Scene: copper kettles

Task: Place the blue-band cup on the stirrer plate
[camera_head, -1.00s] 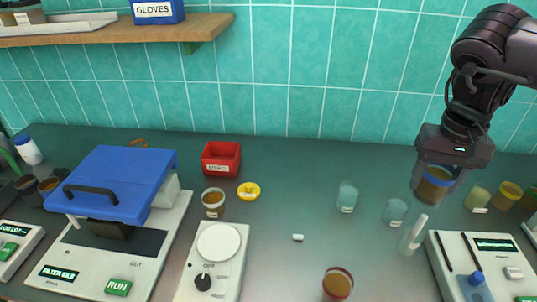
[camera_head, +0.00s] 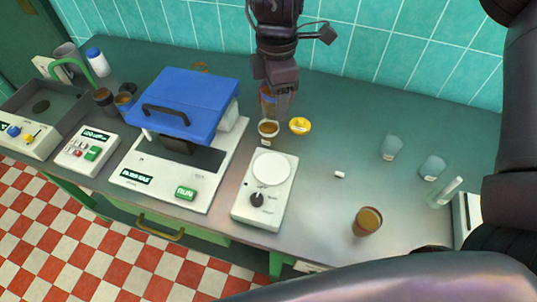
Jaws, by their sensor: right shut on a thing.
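My right gripper (camera_head: 274,88) reaches in from the top and is shut on the blue-band cup (camera_head: 268,101), a clear cup with brown contents. The stirrer plate (camera_head: 271,170) is a round white disc on a white unit with a dark knob. It is bare and lies nearer than the gripper. My left gripper is out of view.
A small brown-filled cup (camera_head: 268,129) and a yellow dish (camera_head: 300,125) stand just behind the stirrer. A blue-lidded machine (camera_head: 185,105) is to the left. Another brown-filled cup (camera_head: 367,221) and pale blue cups (camera_head: 391,147) stand to the right. Bench between is mostly clear.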

